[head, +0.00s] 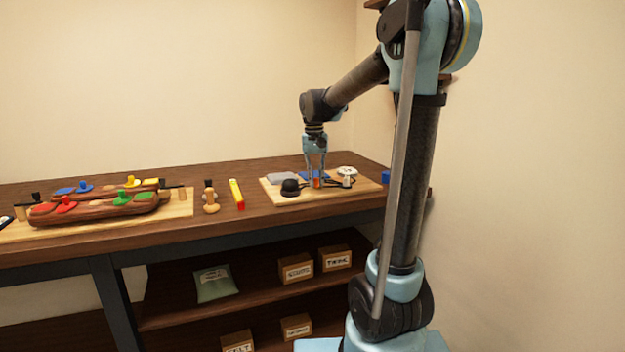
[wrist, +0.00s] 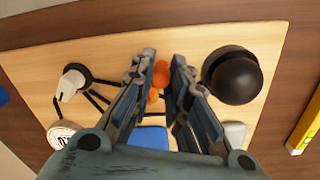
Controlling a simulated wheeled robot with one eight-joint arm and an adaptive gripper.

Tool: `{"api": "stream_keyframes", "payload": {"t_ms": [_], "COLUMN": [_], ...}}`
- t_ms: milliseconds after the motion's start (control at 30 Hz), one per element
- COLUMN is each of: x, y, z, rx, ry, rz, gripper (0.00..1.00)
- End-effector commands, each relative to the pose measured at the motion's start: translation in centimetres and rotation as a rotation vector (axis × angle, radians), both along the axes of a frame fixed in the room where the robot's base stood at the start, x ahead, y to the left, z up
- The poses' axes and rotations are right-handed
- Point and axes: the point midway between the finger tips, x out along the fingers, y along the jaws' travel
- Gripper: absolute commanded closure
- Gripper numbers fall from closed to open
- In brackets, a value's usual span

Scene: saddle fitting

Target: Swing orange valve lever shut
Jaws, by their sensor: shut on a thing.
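The orange valve lever (wrist: 161,72) shows between my fingertips in the wrist view, over the light wooden board (wrist: 215,42). In the head view the orange lever (head: 317,183) is a small patch below my fingers on the board (head: 276,199). My gripper (wrist: 161,66) points down and its fingers are shut on the lever; it also shows in the head view (head: 316,180). The fingers hide part of the lever and its mount, so its exact angle is hard to tell.
A black dome (wrist: 236,78) stands right of the fingers in the wrist view. A white fitting (wrist: 71,83) with black rods and a white round piece (wrist: 62,134) are left. A blue pad (wrist: 150,137) lies close. A yellow bar (head: 236,194) lies on the bench.

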Motion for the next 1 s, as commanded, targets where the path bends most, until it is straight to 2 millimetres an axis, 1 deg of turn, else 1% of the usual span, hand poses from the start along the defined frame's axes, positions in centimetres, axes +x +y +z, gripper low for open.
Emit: {"api": "stream_keyframes", "payload": {"t_ms": [200,500,733,1000], "x": [0.0,0.1,0.2,0.3], "y": [-1.0,-1.9,-2.3,-2.5], "z": [0.0,0.0,0.0,0.1], "rx": [-0.001,0.000,0.000,-0.001], "ry": [-0.002,-0.001,-0.001,-0.002], "rz": [0.189,0.395,0.480,0.511], "gripper": [1.00,1.00,1.00,1.00]}}
